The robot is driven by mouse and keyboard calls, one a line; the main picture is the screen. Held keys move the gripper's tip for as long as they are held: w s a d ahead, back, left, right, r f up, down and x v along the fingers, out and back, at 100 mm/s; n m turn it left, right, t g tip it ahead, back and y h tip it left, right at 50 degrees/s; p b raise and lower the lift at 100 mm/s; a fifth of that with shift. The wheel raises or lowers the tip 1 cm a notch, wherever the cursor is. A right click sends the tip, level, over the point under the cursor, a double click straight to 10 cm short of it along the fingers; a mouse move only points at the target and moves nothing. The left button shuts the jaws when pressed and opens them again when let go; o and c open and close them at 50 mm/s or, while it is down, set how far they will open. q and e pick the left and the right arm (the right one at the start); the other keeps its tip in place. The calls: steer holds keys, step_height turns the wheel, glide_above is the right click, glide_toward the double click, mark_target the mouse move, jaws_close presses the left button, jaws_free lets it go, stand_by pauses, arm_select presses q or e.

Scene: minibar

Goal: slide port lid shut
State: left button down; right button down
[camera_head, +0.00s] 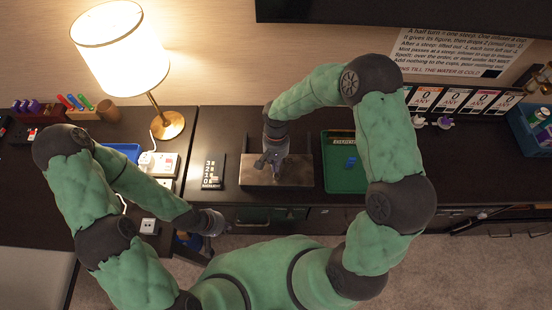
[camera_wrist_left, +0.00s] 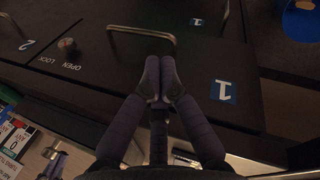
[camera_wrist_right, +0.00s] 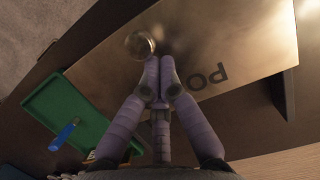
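The port lid is a brass-coloured plate lettered "PO", the rest hidden, in the right wrist view (camera_wrist_right: 240,45). A round metal knob (camera_wrist_right: 140,44) stands on it. The plate also shows in the head view (camera_head: 297,172) at the middle of the counter. My right gripper (camera_wrist_right: 159,75) has its fingers together, with the tips over the plate just beside the knob; I cannot tell whether they touch it. It also shows in the head view (camera_head: 268,163). My left gripper (camera_wrist_left: 160,75) has its fingers together, tips close to a metal handle (camera_wrist_left: 142,32) on a dark front marked 1.
A green tray (camera_head: 345,182) with a blue item lies right of the plate. A dark number card (camera_head: 213,172) lies left of it. A lamp (camera_head: 122,45) stands at the back left. An OPEN/LOCK knob (camera_wrist_left: 67,45) sits near the handle.

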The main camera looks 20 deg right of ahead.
steer(key=v, duration=1.2)
steer(key=shift+f, duration=0.15)
